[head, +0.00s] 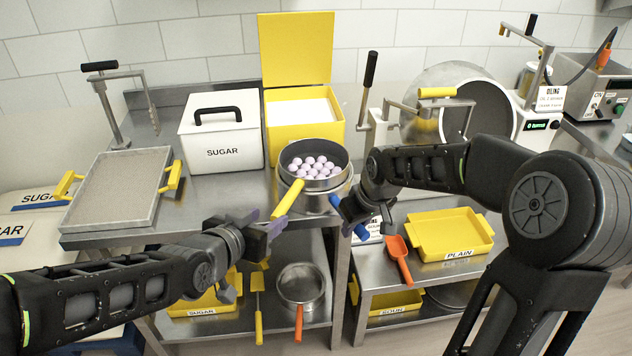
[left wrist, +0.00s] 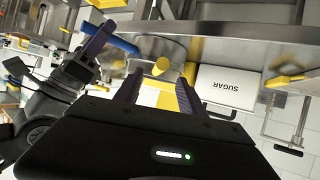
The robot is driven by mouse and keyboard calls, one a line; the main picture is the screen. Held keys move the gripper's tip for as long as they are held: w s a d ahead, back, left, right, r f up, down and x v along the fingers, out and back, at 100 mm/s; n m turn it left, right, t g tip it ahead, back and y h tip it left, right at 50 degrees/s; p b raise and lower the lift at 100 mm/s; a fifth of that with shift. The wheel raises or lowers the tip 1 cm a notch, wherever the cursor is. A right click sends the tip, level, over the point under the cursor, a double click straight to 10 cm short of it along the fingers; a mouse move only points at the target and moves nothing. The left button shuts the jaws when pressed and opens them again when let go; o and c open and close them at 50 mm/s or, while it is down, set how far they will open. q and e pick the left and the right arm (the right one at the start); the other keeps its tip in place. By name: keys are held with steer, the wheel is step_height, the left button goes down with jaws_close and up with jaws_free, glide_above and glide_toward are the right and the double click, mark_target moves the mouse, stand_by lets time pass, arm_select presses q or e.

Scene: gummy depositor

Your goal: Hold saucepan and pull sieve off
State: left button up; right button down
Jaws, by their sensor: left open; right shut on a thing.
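The sieve (head: 330,182) holds several pale lilac balls and sits in the top of the steel saucepan (head: 311,203), near the front edge of the metal table. Its yellow handle (head: 288,199) points toward me; the handle's end also shows in the left wrist view (left wrist: 161,66). The saucepan's blue handle (head: 361,231) points to the front right. My right gripper (head: 349,212) is shut on this blue handle, which partly hides behind it. My left gripper (head: 264,223) is open and empty, just short of the yellow handle's end, with the handle between its fingers' lines in the wrist view.
A white SUGAR box (head: 221,138) and an open yellow box (head: 303,123) stand behind the saucepan. A framed tray (head: 108,222) with yellow handles lies at the left. A yellow PLAIN tray (head: 446,251) and orange scoop (head: 399,257) are on the right, lower table.

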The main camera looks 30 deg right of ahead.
mark_target(283, 208)
arm_select(q)
steer(key=shift+m, duration=0.3)
steer(key=shift+w+d, duration=0.1)
steer(key=shift+w, duration=0.05)
steer(key=shift+x, duration=4.4)
steer(key=shift+f, duration=0.1)
jaws_close()
